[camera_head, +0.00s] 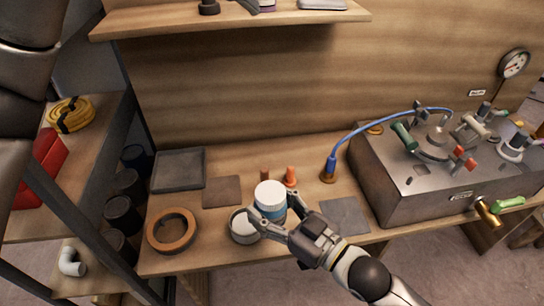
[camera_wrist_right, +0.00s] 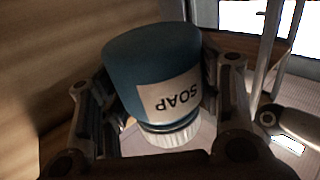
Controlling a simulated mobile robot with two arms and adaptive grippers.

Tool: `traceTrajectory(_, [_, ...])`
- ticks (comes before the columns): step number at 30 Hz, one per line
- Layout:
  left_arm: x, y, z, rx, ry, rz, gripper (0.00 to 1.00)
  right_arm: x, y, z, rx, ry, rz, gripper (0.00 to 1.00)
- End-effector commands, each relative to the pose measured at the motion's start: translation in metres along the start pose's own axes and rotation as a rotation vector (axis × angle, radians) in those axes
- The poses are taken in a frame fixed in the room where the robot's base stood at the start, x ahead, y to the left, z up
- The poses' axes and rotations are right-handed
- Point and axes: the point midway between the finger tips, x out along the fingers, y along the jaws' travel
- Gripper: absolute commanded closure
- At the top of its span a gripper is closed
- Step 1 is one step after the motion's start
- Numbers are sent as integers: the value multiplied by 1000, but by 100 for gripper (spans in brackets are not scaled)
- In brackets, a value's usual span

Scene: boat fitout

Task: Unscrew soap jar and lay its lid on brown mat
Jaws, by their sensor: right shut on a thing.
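The soap jar (camera_head: 271,208) is a blue jar with a white lid (camera_head: 270,192) on top, standing upright over the front middle of the bench. My right gripper (camera_head: 277,216) is shut on the jar from the front right. In the right wrist view the jar (camera_wrist_right: 150,75) sits between the fingers, its SOAP label upside down and the white lid (camera_wrist_right: 172,135) at the lower end. I cannot tell whether the jar's base touches the bench. The brown mat (camera_head: 221,191) lies bare, to the left of and behind the jar. My left gripper is out of view.
A round white dish (camera_head: 243,238) stands close left of the jar. An orange peg (camera_head: 290,177) and a brown peg (camera_head: 265,174) stand behind it. A grey tray (camera_head: 178,170), brown ring (camera_head: 172,246), grey mat (camera_head: 345,215) and steel unit (camera_head: 400,205) are around.

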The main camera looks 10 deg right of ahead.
Motion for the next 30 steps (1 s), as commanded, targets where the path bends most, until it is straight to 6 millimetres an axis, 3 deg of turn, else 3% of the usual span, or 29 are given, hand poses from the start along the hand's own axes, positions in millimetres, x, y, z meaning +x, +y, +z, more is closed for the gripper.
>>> traceTrajectory(1, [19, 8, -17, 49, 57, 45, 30, 0, 0, -1, 0, 3, 0, 100])
traceTrajectory(6, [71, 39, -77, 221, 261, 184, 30, 0, 0, -1, 0, 3, 0, 100])
traceTrajectory(10, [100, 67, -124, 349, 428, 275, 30, 0, 0, -1, 0, 3, 0, 100])
traceTrajectory(15, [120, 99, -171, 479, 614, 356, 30, 0, 0, -1, -1, 3, 0, 100])
traceTrajectory(19, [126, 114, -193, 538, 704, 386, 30, 0, 0, -1, 0, 3, 0, 100])
traceTrajectory(30, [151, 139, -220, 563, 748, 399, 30, 0, 0, -1, 0, 3, 0, 100])
